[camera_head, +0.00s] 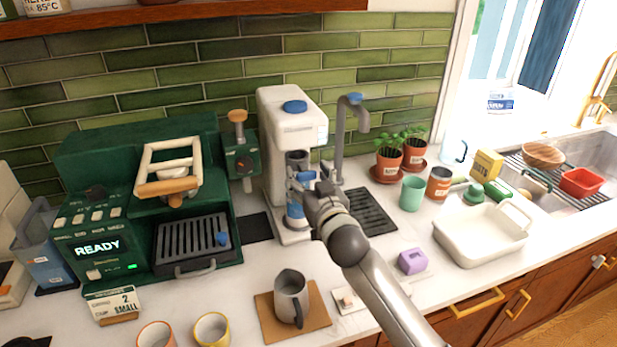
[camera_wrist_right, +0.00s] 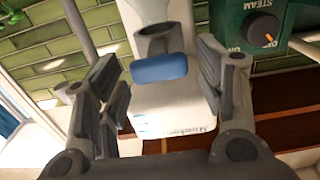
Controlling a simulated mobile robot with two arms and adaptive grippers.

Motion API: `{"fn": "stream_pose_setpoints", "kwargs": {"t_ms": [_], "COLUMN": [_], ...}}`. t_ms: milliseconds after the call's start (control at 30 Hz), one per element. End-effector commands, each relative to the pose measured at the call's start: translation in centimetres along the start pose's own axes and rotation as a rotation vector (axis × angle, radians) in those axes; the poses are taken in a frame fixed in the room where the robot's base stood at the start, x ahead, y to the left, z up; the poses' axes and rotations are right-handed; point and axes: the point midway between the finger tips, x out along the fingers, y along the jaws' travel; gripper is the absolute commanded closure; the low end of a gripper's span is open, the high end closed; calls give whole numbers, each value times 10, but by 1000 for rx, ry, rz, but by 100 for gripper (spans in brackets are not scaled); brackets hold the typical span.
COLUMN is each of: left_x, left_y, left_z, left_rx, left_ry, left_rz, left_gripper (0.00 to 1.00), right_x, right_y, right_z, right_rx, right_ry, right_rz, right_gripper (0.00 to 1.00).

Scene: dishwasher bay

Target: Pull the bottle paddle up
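The white bottle machine (camera_head: 285,133) stands against the green tiles with a blue cap on top. Its blue paddle (camera_wrist_right: 160,68) sits below a dark grey round holder in the right wrist view. In the head view the paddle is partly hidden by my right gripper (camera_head: 304,188), which is at the machine's front. In the right wrist view the two fingers stand on either side of the paddle, with a visible gap to each; the gripper is open and empty. My left gripper is not in view.
A green coffee machine (camera_head: 130,200) stands to the left, with a steam knob unit (camera_head: 240,160) close beside the white machine. A grey tap (camera_head: 341,125) rises just right of it. A grey pitcher (camera_head: 290,295) stands on a brown mat in front. A white basin (camera_head: 480,235) is at right.

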Motion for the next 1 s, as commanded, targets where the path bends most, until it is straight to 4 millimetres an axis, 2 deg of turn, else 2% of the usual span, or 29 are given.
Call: {"fn": "stream_pose_setpoints", "kwargs": {"t_ms": [67, 433, 567, 833, 1000], "left_x": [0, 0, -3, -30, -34], "left_y": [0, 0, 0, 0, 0], "left_z": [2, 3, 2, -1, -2], "left_rx": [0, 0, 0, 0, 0], "left_ry": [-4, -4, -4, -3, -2], "left_rz": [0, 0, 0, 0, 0], "left_gripper": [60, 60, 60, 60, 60], "right_x": [0, 0, 0, 0, 0], "right_y": [0, 0, 0, 0, 0], "right_z": [0, 0, -4, -39, -46], "right_rx": [0, 0, 1, 1, 2], "right_ry": [0, 0, 0, 1, 1], "right_rz": [0, 0, 0, 0, 0], "right_gripper": [52, 99, 99, 99, 99]}}
